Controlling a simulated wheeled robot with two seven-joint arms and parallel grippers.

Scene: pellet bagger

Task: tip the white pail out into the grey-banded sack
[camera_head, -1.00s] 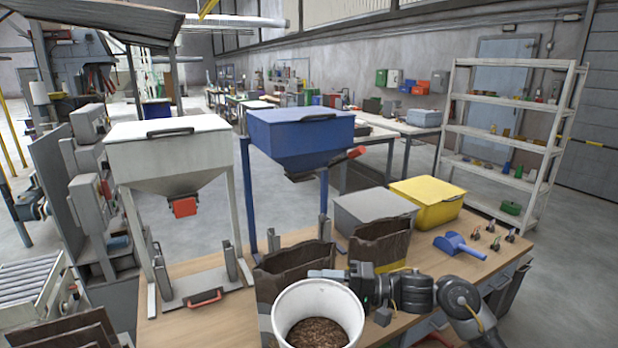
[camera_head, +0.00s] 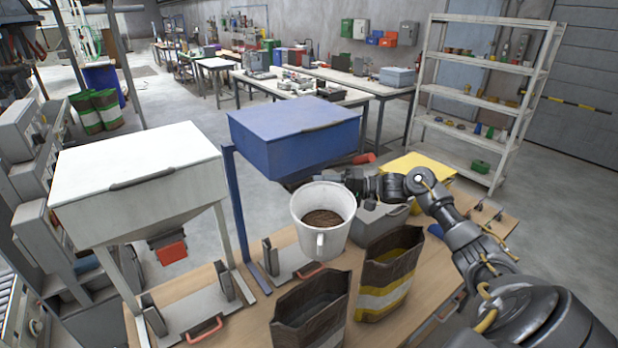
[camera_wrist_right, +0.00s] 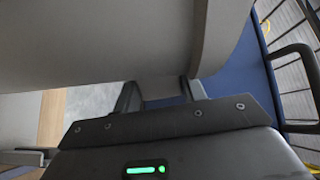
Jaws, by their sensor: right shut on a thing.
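The white pail (camera_head: 335,241), with brown pellets (camera_head: 323,218) inside, is held in the air, nearly upright. My right gripper (camera_head: 354,186) is shut on the pail at its far right side. The right wrist view shows the fingers (camera_wrist_right: 160,97) on a pale part below the pail's large pale wall (camera_wrist_right: 90,45). A dark brown open sack (camera_head: 312,318) stands on the table below and in front of the pail; it looks like the grey-banded one, but its band is hard to make out. My left gripper is not in view.
A brown sack with yellow and white bands (camera_head: 372,302) stands to the right. The white hopper (camera_head: 130,185) and blue hopper (camera_head: 290,140) stand behind and left. A grey bin (camera_head: 372,226) and yellow bin (camera_head: 405,168) sit at the back of the table (camera_head: 440,285).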

